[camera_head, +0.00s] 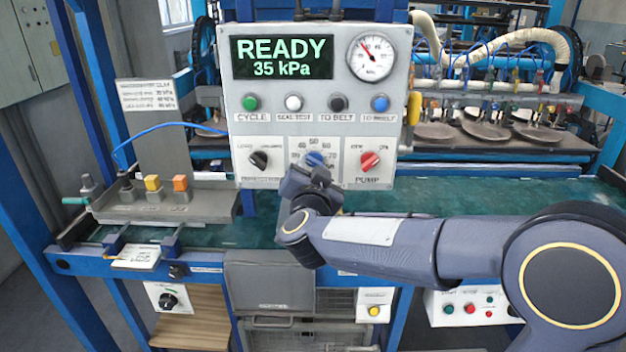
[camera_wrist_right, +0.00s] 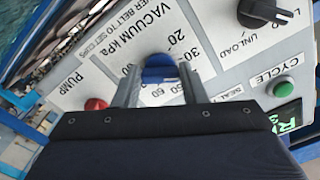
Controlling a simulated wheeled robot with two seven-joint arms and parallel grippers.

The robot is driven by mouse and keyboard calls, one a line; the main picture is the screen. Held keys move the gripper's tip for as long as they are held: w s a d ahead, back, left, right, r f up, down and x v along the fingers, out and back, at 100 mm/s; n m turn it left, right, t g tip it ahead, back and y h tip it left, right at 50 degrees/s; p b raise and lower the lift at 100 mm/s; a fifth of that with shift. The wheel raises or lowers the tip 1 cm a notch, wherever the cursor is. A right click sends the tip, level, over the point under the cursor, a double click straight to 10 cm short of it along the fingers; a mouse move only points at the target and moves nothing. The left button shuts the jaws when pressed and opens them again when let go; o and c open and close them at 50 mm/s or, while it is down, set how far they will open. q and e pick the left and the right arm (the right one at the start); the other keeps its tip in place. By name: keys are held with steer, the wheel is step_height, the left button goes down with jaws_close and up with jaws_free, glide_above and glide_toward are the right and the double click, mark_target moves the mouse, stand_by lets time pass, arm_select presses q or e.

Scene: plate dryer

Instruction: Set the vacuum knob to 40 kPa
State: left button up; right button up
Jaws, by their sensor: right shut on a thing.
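The control panel (camera_head: 320,120) faces me, and its display (camera_head: 282,57) reads READY, 35 kPa. The blue vacuum knob (camera_head: 315,159) sits at the panel's lower middle, on a number scale. My right gripper (camera_head: 312,172) is at this knob and hides its lower part. In the right wrist view, the two fingers of my right gripper (camera_wrist_right: 158,88) are shut on the blue knob (camera_wrist_right: 158,68), one on each side. The VACUUM kPa scale shows around it, upside down. My left gripper is not in view.
A black load/unload knob (camera_head: 259,160) is left of the vacuum knob, and a red pump knob (camera_head: 370,160) is right. Push buttons (camera_head: 293,102) run in a row above. A round gauge (camera_head: 371,57) is at top right. The green conveyor belt (camera_head: 450,196) lies below.

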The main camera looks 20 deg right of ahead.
steer(key=shift+a+m+b, duration=0.1)
steer(key=shift+m+b, duration=0.95)
steer(key=shift+m, duration=0.85)
steer(key=o, duration=1)
steer(key=v, duration=0.7)
steer(key=shift+s+b, duration=0.35)
steer(key=shift+s, duration=0.05)
steer(key=shift+r, duration=0.2)
